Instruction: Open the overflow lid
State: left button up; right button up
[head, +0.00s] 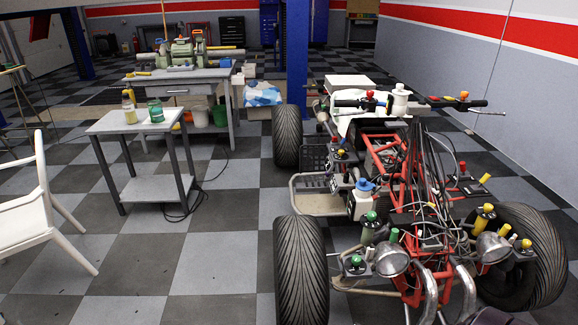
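The stripped quad (385,165), with a red tube frame and bare wiring, stands at the right in the head view. A white bottle with a blue cap (364,184) sits on its left side, above the footrest; the cap appears to be on. A second white container (400,101) stands farther back on the quad, near the handlebar. I cannot tell for certain which of these carries the overflow lid. Neither of my grippers shows in the head view.
The quad's front tyres (300,268) and (545,250) flank its front. A small side table (148,182) holding a jar and bottle stands left, with a white chair (35,215) beside it. A workbench (185,85) is behind. The checkered floor at front left is clear.

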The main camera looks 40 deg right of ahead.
aim_at(362, 185)
jog(key=i+j+u, duration=0.1)
jog(key=i+u, duration=0.15)
jog(key=i, duration=0.3)
jog(key=i+u, duration=0.3)
jog(key=i, duration=0.2)
jog(key=i+z, duration=0.4)
jog(key=i+j+z, duration=0.2)
jog(key=i+z, duration=0.15)
jog(key=i, duration=0.2)
